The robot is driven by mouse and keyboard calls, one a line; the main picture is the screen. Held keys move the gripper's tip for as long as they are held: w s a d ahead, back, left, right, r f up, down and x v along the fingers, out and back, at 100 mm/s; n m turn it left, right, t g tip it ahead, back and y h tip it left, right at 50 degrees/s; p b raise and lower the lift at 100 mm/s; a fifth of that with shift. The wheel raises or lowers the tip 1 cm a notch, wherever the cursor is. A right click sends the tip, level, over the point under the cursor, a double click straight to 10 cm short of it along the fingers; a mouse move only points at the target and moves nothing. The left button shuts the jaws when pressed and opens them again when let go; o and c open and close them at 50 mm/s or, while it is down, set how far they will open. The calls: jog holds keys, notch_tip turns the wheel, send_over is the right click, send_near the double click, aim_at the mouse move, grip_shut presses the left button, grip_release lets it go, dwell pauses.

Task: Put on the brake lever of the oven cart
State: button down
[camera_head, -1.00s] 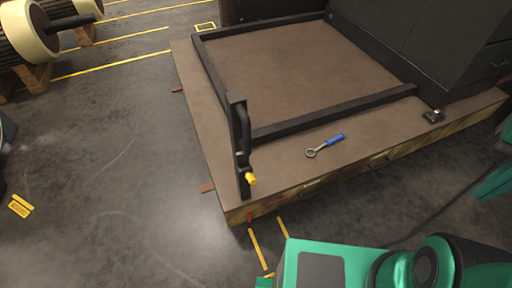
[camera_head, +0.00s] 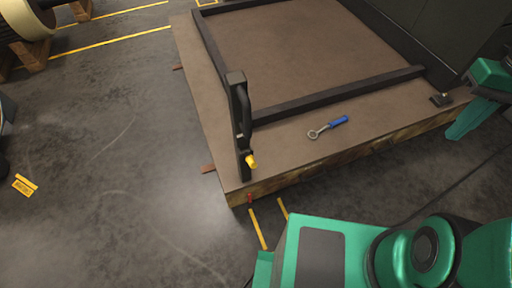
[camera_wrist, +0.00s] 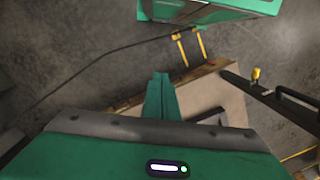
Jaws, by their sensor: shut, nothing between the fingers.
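The cart shows as a low brown deck (camera_head: 205,110) with a dark frame on it. A dark upright post (camera_head: 237,110) with a curved black handle stands at its near left corner. A lever with a yellow grip (camera_head: 251,162) sticks out low on this post; I take it for the brake lever. The yellow grip also shows in the wrist view (camera_wrist: 256,75), right of my fingers. My gripper (camera_head: 455,134) is at the right edge of the head view, far from the lever. In the wrist view its green fingers (camera_wrist: 160,78) are together and empty.
A blue-handled ring wrench (camera_head: 329,127) lies on the deck. A dark cabinet (camera_head: 425,35) stands on the deck behind. A small red piece (camera_head: 249,198) sits at the deck's front corner. Rotors on wooden pallets (camera_head: 25,55) are at far left.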

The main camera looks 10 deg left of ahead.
jog(key=w+a+f+n+g+y, duration=0.1)
jog(key=w+a+f+n, duration=0.4)
jog(key=a, duration=0.3)
jog(key=w+a+f+n+g+y, duration=0.1)
jog(key=w+a+f+n+g, duration=0.15)
jog(key=w+a+n, duration=0.45)
jog(key=a+f+n+g+y, duration=0.1)
jog(key=a+f+n, duration=0.4)
jog(key=a, duration=0.8)
jog(key=a+f+n+g+y, duration=0.2)
jog(key=a+f+n, duration=0.3)
jog(key=a, duration=0.8)
notch_tip(320, 180, down, 2)
jog(key=shift+w+a+f+g, duration=0.1)
jog(key=shift+w+a+g, duration=0.2)
jog(key=shift+g, duration=0.25)
jog(key=shift+s, duration=0.1)
send_over(250, 159)
jog(key=w, duration=0.3)
notch_tip(250, 159, down, 6)
jog(key=shift+s+d+f, duration=0.2)
jog(key=shift+d+f, duration=0.1)
jog(key=shift+f, duration=0.35)
jog(key=shift+s+d+f, duration=0.15)
jog(key=shift+d+f, duration=0.1)
jog(key=shift+f, duration=0.4)
jog(key=shift+s+d+f, duration=0.2)
jog(key=shift+d+f, duration=0.1)
jog(key=shift+f, duration=0.35)
